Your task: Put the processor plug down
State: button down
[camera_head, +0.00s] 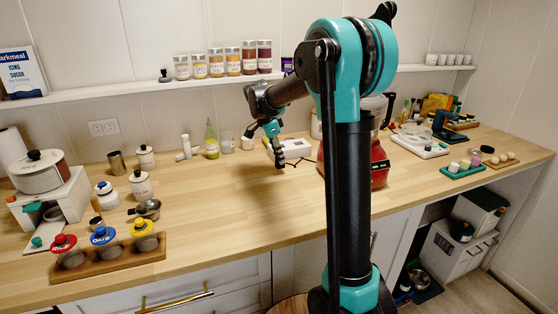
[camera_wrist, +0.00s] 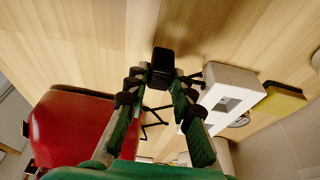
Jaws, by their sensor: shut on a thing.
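My gripper (camera_wrist: 157,82) is shut on the black processor plug (camera_wrist: 164,62), which sits between its fingertips in the wrist view. In the head view my gripper (camera_head: 274,140) points down over the counter, and the small dark plug (camera_head: 280,164) shows below it. I cannot tell whether the plug touches the wood. A thin black cord (camera_wrist: 152,118) runs below the fingers in the wrist view. The red food processor (camera_head: 379,165) stands to the right, partly hidden by my arm; its red base (camera_wrist: 75,130) fills the left of the wrist view.
A white box with square openings (camera_wrist: 235,88) stands close right of my gripper in the wrist view; it shows behind it in the head view (camera_head: 295,148). The counter (camera_head: 225,195) in front is clear.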

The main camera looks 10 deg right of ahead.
jog(key=shift+f, duration=0.9)
jog(key=shift+f, duration=0.15)
jog(key=c, duration=1.3)
grip_release()
jog(key=v, duration=1.2)
